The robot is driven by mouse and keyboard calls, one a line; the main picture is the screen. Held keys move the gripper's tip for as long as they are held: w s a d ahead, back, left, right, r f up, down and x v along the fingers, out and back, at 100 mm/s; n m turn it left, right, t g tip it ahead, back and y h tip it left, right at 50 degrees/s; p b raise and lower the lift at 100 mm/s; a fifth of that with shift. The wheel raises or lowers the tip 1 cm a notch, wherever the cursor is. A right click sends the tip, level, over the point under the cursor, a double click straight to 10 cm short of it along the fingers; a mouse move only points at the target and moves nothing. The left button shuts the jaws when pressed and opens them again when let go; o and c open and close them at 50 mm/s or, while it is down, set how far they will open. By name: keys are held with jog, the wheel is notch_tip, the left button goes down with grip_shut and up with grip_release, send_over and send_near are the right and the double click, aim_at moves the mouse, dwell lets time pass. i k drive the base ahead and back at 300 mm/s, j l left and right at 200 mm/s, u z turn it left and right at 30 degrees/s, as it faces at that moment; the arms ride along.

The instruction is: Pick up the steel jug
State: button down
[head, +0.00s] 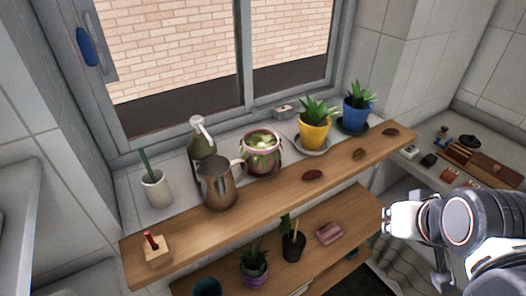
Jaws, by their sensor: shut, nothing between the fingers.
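The steel jug (218,184) stands upright on the upper wooden shelf below the window, left of the middle of the head view. It is brownish metal, with its handle toward the right. A green pump bottle (203,143) stands close behind it, and a patterned pink pot (261,153) stands to its right. My gripper (388,220) is at the lower right, well apart from the jug and in front of the shelf's right part. It is shut and empty.
The upper shelf (200,228) also holds a wooden block (157,252) and small stones. Behind it stand a white cup (156,188), a yellow plant pot (314,131) and a blue plant pot (356,114). A lower shelf (330,208) holds dark pots.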

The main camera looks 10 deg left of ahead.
aim_at(219, 193)
jog(key=u, duration=1.3)
jog(key=k+j+z, duration=0.55)
jog(key=j+z, duration=0.15)
jog(key=i+u, duration=0.15)
